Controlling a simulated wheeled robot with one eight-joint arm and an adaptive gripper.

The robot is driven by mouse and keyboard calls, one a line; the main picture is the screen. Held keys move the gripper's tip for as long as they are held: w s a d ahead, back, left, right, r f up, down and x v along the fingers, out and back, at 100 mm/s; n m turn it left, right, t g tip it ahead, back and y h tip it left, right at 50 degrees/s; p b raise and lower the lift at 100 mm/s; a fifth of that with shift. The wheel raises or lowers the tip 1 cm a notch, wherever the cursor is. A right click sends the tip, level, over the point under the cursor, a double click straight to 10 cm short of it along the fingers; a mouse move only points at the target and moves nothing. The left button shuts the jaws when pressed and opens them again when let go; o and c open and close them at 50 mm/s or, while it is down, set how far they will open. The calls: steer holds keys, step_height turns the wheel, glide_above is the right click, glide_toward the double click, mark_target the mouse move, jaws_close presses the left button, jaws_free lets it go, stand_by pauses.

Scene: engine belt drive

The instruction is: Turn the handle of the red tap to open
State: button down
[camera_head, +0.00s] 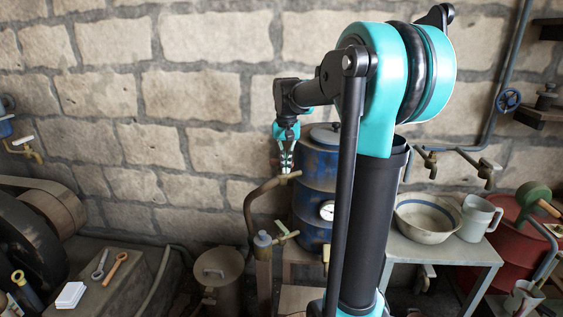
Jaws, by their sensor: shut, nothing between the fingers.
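My gripper (287,168) hangs fingers-down in front of the stone wall, left of the blue drum, with its fingers shut and empty. Its tips are just above, in the picture, a brass tap handle (290,176) on a curved brown pipe. I cannot tell whether they touch it. A second brass tap (285,237) sits lower on a grey-capped fitting. No tap here is clearly red. More brass taps show at the left wall (30,152) and on the right wall pipes (430,162). My arm hides part of the middle.
The blue drum (312,205) with a gauge (327,210) stands behind my arm. A bowl (428,218) and a grey jug (478,217) stand on a table (455,251). A red drum (500,240) is at the right. Dark wheels and a block with tools are at the left.

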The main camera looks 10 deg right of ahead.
steer(key=shift+w+d, duration=0.25)
steer(key=shift+d, duration=0.45)
steer(key=shift+w+d, duration=0.1)
steer(key=shift+w, duration=0.05)
steer(key=shift+w+d, duration=0.4)
steer(key=shift+w, duration=0.1)
steer(key=shift+w+d, duration=0.2)
steer(key=shift+w, duration=0.3)
steer(key=shift+r, duration=0.1)
steer(key=shift+s+d, duration=0.1)
steer(key=shift+d, duration=0.05)
